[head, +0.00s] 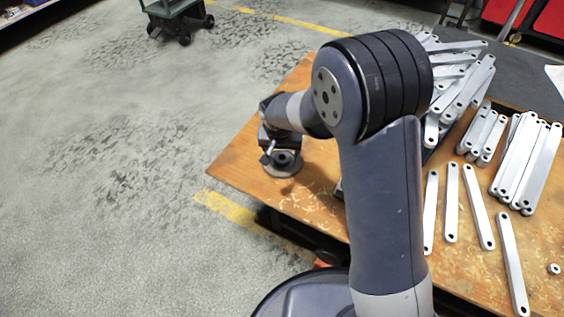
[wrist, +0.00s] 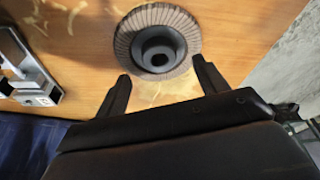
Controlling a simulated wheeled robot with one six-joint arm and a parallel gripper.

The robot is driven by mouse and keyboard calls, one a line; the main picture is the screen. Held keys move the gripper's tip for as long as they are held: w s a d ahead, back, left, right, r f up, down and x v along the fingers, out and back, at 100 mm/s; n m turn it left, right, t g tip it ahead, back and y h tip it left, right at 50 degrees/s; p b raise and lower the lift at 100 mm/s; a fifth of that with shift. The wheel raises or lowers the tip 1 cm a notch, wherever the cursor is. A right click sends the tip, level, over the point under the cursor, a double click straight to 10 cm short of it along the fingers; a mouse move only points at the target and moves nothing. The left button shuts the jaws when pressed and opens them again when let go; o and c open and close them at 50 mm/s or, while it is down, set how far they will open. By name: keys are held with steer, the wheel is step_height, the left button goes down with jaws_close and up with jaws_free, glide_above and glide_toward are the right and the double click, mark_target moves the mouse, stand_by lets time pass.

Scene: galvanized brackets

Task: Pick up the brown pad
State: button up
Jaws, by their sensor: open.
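The brown pad (wrist: 127,42) is a round, pleated brown-grey disc with a black hub at its centre. It lies flat on the wooden table (wrist: 85,30) in the wrist view, just beyond my fingertips. In the head view the pad (head: 283,172) is near the table's left corner, partly hidden under my wrist. My gripper (wrist: 160,82) is open and empty, its two black fingers spread on either side of the near edge of the hub. The gap between fingers and pad in height cannot be told. In the head view my gripper (head: 268,150) is small and partly hidden.
Many galvanized brackets (head: 478,206) lie in rows and piles on the table's right side. A metal clamp-like part (wrist: 32,78) is left of the pad in the wrist view. The table edge drops to the grey floor (head: 110,180) close by. A dark cart (head: 178,15) stands far back.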

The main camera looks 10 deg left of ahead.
mark_target(282, 157)
steer(key=b+x, duration=0.1)
steer(key=x, duration=0.3)
steer(key=shift+c, duration=0.3)
steer(key=c, duration=1)
